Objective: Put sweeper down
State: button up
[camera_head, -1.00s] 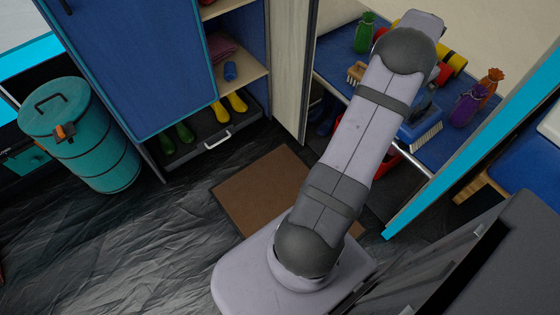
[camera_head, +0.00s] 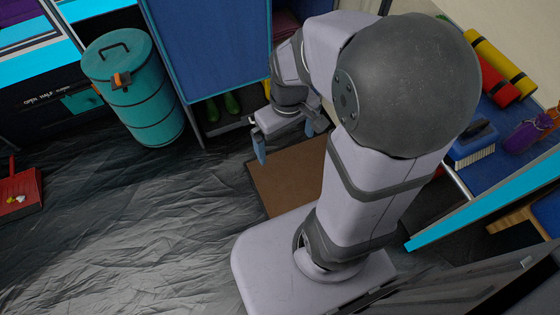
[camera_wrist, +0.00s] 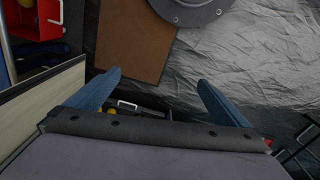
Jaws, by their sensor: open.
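The sweeper, a blue hand brush with pale bristles (camera_head: 473,147), lies on the blue shelf (camera_head: 510,155) at the right in the head view. My arm hides part of that shelf. My gripper (camera_head: 286,134) hangs above the brown mat, near the cupboard, well left of the sweeper. Its blue fingers are wide apart. The wrist view shows my gripper (camera_wrist: 159,80) open with nothing between the fingers. The sweeper is not visible in the wrist view.
A red dustpan (camera_head: 20,192) with small bits in it is on the dark floor sheet at the far left. A teal barrel (camera_head: 135,90) stands beside the blue cupboard (camera_head: 205,45). A purple bag (camera_head: 525,137) and red and yellow rolls (camera_head: 497,68) are on the shelf. The left floor is mostly clear.

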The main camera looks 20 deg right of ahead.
jog(key=s+a+m, duration=0.2)
jog(key=s+a, duration=0.1)
jog(key=s, duration=0.1)
jog(key=shift+s+a+f, duration=0.35)
jog(key=shift+f, duration=0.1)
notch_tip(320, 180, up, 35)
jog(key=p, duration=3.5)
jog(key=shift+c, duration=0.6)
jog(key=c, duration=1.6)
jog(key=shift+o, duration=0.2)
jog(key=shift+f, duration=0.1)
